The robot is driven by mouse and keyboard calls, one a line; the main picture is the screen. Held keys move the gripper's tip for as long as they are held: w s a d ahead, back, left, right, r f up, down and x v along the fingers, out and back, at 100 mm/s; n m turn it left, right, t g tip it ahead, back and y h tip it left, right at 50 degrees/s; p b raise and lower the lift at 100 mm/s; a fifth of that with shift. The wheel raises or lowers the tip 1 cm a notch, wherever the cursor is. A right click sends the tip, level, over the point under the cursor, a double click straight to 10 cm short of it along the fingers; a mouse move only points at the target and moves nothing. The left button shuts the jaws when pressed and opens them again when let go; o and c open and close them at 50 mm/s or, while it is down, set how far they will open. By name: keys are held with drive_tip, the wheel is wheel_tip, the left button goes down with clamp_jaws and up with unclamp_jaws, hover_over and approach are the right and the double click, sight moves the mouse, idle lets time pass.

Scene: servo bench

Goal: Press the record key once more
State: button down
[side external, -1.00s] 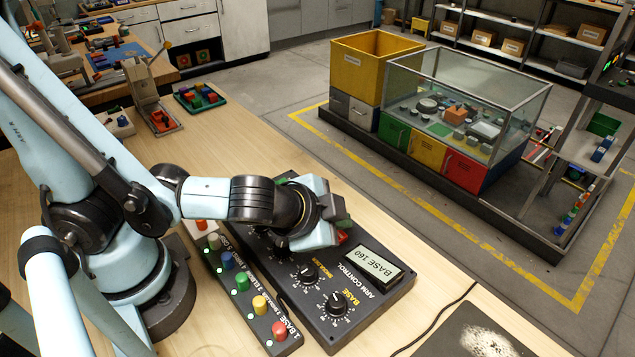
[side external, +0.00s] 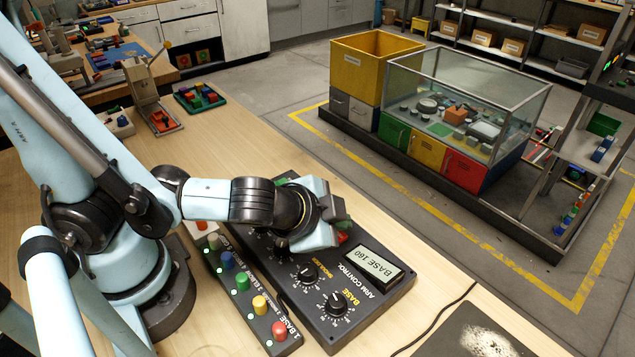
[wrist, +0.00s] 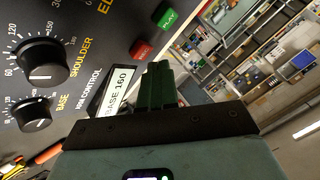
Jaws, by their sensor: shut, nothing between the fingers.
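The red record key (wrist: 143,49) sits on the black arm control panel (wrist: 90,22), beside a green play key (wrist: 168,17). In the side view a small part of the red key (side external: 343,238) shows just past my gripper. My gripper (wrist: 158,68) is shut and empty, its dark green fingertips together close to the red key in the wrist view. In the side view my gripper (side external: 345,225) hangs over the panel's far edge and partly hides the keys. I cannot tell whether the fingertips touch the key.
The panel's display (side external: 374,268) reads BASE 160. Base (side external: 334,304) and shoulder (side external: 307,273) knobs stand near it. A strip of coloured buttons (side external: 268,320) runs along the panel's near side. A black cable (side external: 445,310) lies on the bench to the right.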

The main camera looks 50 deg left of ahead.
drive_tip(key=shift+f, duration=0.35)
drive_tip(key=shift+f, duration=0.45)
idle(0.5)
idle(0.4)
drive_tip(key=shift+r, duration=0.9)
drive_tip(key=shift+r, duration=2.5)
